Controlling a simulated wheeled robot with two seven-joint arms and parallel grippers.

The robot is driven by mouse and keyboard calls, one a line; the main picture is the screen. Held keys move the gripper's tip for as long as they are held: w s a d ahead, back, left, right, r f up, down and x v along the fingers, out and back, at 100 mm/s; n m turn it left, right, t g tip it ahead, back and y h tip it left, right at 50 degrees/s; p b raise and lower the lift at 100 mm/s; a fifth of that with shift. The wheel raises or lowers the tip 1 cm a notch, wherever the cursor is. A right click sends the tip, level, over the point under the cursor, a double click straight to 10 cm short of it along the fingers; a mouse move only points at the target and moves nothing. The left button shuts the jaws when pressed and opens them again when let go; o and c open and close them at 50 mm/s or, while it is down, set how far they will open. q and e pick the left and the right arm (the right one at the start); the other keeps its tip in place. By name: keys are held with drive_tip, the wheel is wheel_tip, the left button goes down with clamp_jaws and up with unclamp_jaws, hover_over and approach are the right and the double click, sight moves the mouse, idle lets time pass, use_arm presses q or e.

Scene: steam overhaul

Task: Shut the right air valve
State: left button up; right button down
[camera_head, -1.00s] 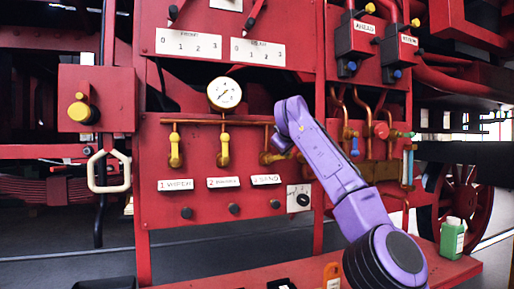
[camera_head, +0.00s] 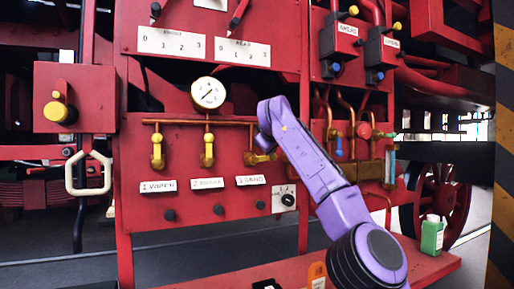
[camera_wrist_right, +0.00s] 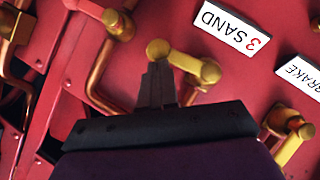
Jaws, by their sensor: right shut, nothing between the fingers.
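The right air valve is the brass one (camera_head: 255,157) above the "3 SAND" label (camera_head: 251,180). The two other valves, above "1" (camera_head: 158,152) and "2" (camera_head: 207,152), have handles pointing down. My left gripper is not in view.
A pressure gauge (camera_head: 208,93) sits above the brass pipe. A small dial (camera_head: 287,198) and black knobs are below the valves. Copper pipes with red and blue knobs (camera_head: 365,130) stand to the right. A green bottle (camera_head: 432,236) is on the red ledge (camera_head: 220,277).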

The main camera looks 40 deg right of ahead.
drive_tip(key=w+a+r+b+v, duration=0.1)
drive_tip(key=v, duration=1.1)
drive_tip(key=shift+w+r+b, duration=0.2)
drive_tip(key=shift+r+b, duration=0.05)
drive_tip(key=shift+b, duration=0.1)
drive_tip(key=shift+a, duration=0.15)
